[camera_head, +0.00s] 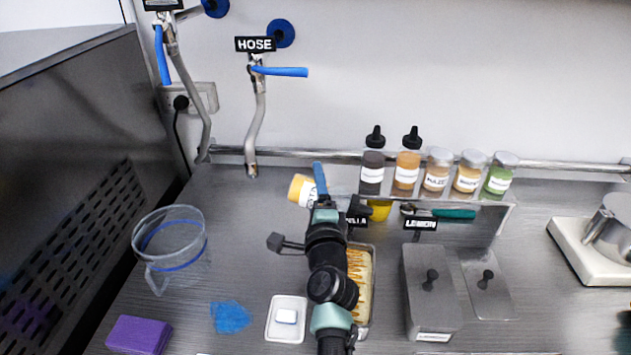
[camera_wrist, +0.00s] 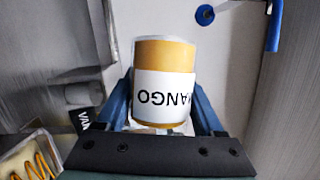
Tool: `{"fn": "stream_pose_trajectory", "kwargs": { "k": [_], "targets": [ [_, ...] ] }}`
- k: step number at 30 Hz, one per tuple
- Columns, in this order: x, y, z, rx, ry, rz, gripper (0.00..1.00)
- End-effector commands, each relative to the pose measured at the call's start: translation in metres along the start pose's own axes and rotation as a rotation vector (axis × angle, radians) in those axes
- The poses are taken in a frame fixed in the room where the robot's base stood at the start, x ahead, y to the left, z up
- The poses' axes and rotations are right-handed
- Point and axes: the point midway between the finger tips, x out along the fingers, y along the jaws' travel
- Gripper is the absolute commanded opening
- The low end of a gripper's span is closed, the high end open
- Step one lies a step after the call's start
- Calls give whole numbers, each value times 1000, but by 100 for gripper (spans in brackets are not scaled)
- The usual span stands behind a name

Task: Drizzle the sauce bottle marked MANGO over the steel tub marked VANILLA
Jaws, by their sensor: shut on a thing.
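The MANGO sauce bottle (camera_wrist: 165,88), amber with a white label, sits between the blue fingers of my gripper (camera_wrist: 162,105) in the wrist view, its lettering upside down. In the head view my gripper (camera_head: 319,182) holds the bottle (camera_head: 300,190) tilted above the back of the counter; its nozzle cannot be made out. The steel VANILLA tub (camera_head: 372,290) is partly hidden behind my arm. Its pale contents bear orange-brown zigzag lines of sauce. A corner of the tub (camera_wrist: 62,140) shows at lower left in the wrist view, near the partly hidden VANILLA sign (camera_wrist: 85,118).
A rail shelf at the back holds two sauce bottles (camera_head: 407,170) and several jars (camera_head: 468,172). The lidded LEMON tub (camera_head: 430,300) stands right of the VANILLA tub. A clear jug (camera_head: 170,245), blue cloth (camera_head: 230,317) and purple block (camera_head: 138,335) are left. A scale (camera_head: 585,255) is right.

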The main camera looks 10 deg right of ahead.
Motion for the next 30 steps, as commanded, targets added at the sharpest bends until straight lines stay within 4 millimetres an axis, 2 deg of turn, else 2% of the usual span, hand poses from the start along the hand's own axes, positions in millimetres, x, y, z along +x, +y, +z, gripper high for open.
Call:
{"fn": "stream_pose_trajectory", "kwargs": {
  "k": [18,30],
  "targets": [
    [1,-13,2,-134,1,54,3],
    [1,-13,2,-187,0,76,3]
  ]
}}
